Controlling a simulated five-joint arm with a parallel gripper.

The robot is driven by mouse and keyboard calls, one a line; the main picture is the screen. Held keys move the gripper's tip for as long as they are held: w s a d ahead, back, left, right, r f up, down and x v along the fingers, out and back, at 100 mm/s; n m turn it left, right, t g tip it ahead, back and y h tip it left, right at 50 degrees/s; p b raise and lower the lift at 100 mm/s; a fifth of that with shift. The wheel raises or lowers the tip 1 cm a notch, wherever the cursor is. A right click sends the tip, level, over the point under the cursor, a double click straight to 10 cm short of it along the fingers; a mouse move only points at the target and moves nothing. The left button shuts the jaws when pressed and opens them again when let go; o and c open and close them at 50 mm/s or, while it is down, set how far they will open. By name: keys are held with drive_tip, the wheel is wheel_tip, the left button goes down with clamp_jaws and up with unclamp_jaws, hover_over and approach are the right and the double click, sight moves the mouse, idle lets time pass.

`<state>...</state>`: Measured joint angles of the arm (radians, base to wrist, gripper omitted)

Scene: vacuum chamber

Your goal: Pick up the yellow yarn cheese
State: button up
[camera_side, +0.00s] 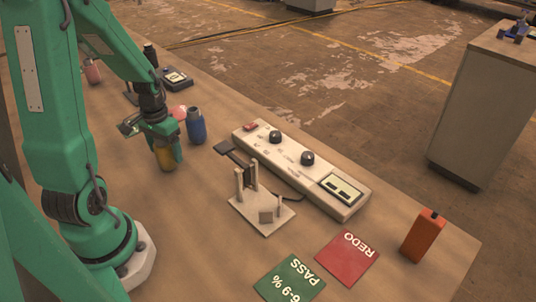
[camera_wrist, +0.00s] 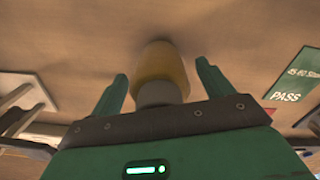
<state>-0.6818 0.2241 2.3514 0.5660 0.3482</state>
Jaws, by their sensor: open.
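The yellow yarn cheese (camera_side: 167,158) stands on the table, directly below my gripper (camera_side: 155,130) in the side view; its top is partly hidden by the gripper. In the wrist view the yellow yarn cheese (camera_wrist: 160,66) shows with its grey tube end toward me. It sits between the two green fingers of my gripper (camera_wrist: 162,72). The fingers are spread, with a gap on each side of the yarn, so my gripper is open and holds nothing.
A blue cheese (camera_side: 196,128) stands close to the right, with a pink one (camera_side: 178,112) behind. A white instrument box (camera_side: 325,185) and a stand with posts (camera_side: 262,212) lie further right. A green PASS card (camera_side: 290,280), a red REDO card (camera_side: 347,257) and an orange device (camera_side: 423,237) are near the front.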

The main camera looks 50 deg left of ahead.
drive_tip(key=c, duration=1.1)
drive_tip(key=shift+r, duration=0.1)
drive_tip(key=shift+r, duration=0.75)
drive_tip(key=w+d+r, duration=0.1)
drive_tip(key=d+r, duration=0.8)
drive_tip(key=d, duration=0.2)
drive_tip(key=shift+w+d+r, duration=0.15)
drive_tip(key=shift+w+d, duration=0.15)
drive_tip(key=shift+w, duration=0.05)
